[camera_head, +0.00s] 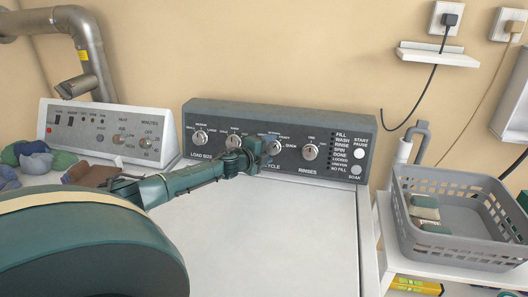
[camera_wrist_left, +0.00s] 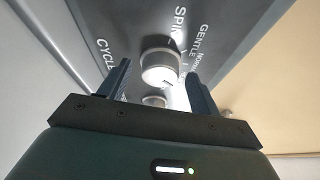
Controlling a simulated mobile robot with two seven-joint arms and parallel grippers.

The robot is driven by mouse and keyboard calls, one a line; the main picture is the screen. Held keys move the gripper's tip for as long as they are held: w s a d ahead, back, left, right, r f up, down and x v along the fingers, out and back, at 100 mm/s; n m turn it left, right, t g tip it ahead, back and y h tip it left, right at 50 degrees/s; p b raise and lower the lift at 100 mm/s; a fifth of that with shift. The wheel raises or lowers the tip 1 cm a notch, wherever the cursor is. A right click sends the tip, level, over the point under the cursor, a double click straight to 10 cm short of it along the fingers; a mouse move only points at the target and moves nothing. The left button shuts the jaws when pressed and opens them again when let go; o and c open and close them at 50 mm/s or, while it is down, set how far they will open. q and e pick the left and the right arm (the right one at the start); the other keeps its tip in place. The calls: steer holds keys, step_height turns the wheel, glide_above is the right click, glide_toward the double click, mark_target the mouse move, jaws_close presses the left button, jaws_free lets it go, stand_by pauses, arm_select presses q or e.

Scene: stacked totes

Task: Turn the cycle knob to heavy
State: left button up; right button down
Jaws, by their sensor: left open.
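The cycle knob (camera_wrist_left: 160,66) is a round pale knob on the washer's dark control panel (camera_head: 350,125). In the wrist view it sits between the two fingers of my left gripper (camera_wrist_left: 158,72), with a gap visible at the left finger. SPIN, GENTLE and NORMAL are printed around it and CYCLE is beside it; a HEAVY label is not legible. A small dark mark shows on the knob's face. In the head view my left gripper (camera_head: 268,149) covers most of this knob. My left gripper is open. My right gripper is not in view.
The white washer top (camera_head: 280,235) is clear. A grey basket (camera_head: 460,255) stands right; cloths (camera_head: 35,158) lie left.

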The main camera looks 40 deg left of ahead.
arm_select(q)
steer(key=shift+s, duration=0.6)
steer(key=b+v, duration=0.1)
steer(key=v, duration=1.1)
steer(key=shift+r+b, duration=0.25)
steer(key=shift+b, duration=0.1)
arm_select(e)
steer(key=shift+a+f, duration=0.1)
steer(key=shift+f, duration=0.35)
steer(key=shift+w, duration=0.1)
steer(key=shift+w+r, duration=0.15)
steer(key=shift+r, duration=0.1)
